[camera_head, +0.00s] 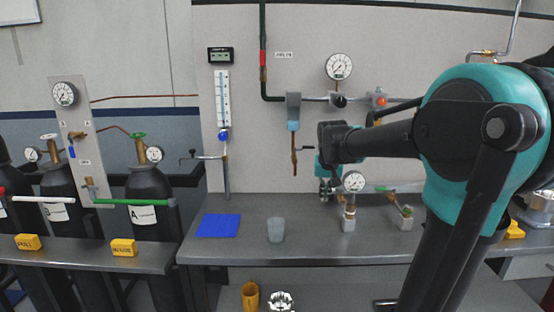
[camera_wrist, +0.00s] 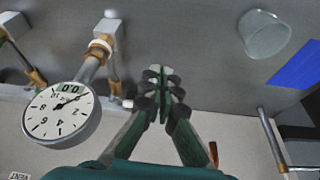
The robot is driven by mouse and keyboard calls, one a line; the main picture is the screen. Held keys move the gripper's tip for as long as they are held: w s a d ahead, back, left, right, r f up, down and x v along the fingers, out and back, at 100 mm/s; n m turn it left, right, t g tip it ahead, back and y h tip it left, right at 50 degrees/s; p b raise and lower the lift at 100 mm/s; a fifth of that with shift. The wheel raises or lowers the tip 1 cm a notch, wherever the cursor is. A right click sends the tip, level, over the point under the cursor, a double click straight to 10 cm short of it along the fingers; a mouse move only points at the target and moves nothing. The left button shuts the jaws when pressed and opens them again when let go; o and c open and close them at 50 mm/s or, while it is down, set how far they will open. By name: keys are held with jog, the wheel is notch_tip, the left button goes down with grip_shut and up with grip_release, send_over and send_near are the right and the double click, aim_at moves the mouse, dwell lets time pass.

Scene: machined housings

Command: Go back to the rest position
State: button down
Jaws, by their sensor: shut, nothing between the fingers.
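My gripper (camera_wrist: 160,88) points down at the grey bench in the wrist view, its green fingers together and nothing between them. In the head view my gripper (camera_head: 326,188) hangs above the bench, left of a small round gauge (camera_head: 354,181). My teal and black arm fills the right side of the head view and hides part of the wall and bench. The same gauge (camera_wrist: 62,111) shows large at the left of the wrist view, beside the fingers and apart from them.
A translucent cup (camera_head: 276,230) and a blue mat (camera_head: 218,225) stand on the bench (camera_head: 300,255) left of my gripper. The cup also shows in the wrist view (camera_wrist: 265,35). Valves and pipes line the wall behind. Gas cylinders (camera_head: 150,200) stand at the left.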

jog(key=s+d+f, duration=0.1)
jog(key=s+f, duration=0.8)
jog(key=s, duration=0.3)
jog(key=s+d+f+n, duration=0.1)
jog(key=s+d+f, duration=0.1)
jog(key=s+f, duration=0.8)
jog(key=shift+s, duration=0.85)
jog(key=shift+f, duration=0.1)
